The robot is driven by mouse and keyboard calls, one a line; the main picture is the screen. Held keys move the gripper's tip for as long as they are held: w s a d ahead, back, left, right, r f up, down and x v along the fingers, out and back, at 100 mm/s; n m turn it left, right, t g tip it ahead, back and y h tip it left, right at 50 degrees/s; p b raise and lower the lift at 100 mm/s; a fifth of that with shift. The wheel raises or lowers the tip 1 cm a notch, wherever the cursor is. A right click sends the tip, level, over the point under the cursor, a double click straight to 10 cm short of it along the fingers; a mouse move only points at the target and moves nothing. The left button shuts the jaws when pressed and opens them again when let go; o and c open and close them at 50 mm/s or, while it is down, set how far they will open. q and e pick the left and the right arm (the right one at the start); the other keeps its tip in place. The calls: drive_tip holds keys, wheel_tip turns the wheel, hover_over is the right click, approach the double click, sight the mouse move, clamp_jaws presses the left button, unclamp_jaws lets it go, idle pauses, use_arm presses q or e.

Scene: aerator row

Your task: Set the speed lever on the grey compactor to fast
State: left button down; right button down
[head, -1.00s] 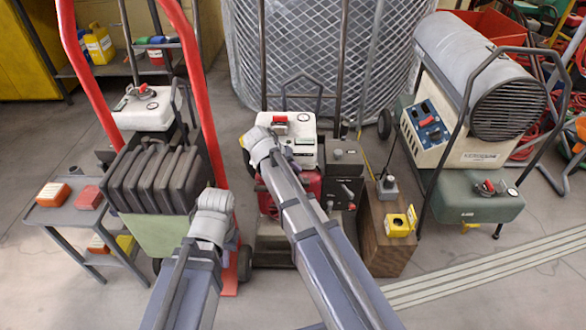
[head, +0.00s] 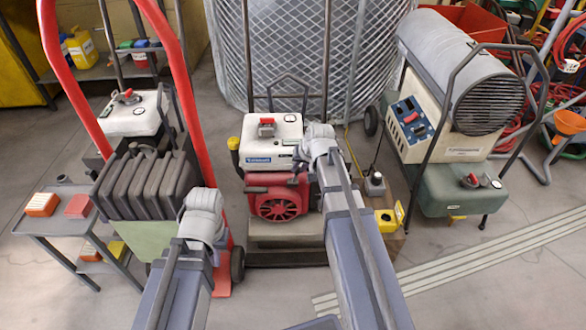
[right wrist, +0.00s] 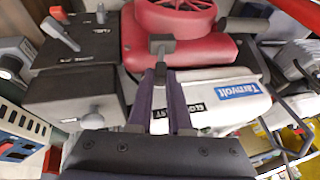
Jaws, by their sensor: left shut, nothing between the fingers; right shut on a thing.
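The compactor in the middle of the head view has a white top (head: 275,140), a red engine (head: 277,203) and a grey base plate. In the right wrist view a small dark grey lever (right wrist: 161,44) stands beside the white top (right wrist: 215,105), near SLOW and FAST lettering partly covered by my fingers. My right gripper (right wrist: 161,72) is shut on this lever. In the head view my right arm's end (head: 318,140) is at the compactor's right side and hides the lever. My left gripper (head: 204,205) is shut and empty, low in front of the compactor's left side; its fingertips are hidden.
A red-handled machine (head: 150,185) stands on the left beside a small grey table (head: 60,225). A cream heater (head: 435,125) stands on the right. A yellow box (head: 388,220) sits right of my right arm. A wire-mesh cylinder (head: 290,50) is behind. Open floor lies front right.

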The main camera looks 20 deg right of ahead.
drive_tip(key=shift+s+d+f+t+y+b, duration=0.15)
drive_tip(key=shift+d+y+b, duration=0.2)
drive_tip(key=shift+y, duration=0.1)
drive_tip(key=shift+s+d+f+t+y+b, duration=0.15)
drive_tip(key=shift+d+y+b, duration=0.15)
drive_tip(key=shift+y, duration=0.15)
drive_tip(key=c, duration=0.8)
unclamp_jaws()
drive_tip(key=shift+w, duration=0.1)
drive_tip(key=shift+c, duration=0.2)
drive_tip(key=shift+r, duration=0.1)
drive_tip(key=p+v, duration=0.6)
drive_tip(key=v, duration=0.1)
drive_tip(key=shift+s+r+p, duration=0.25)
drive_tip(key=shift+s+p, duration=0.05)
drive_tip(key=shift+d, duration=0.15)
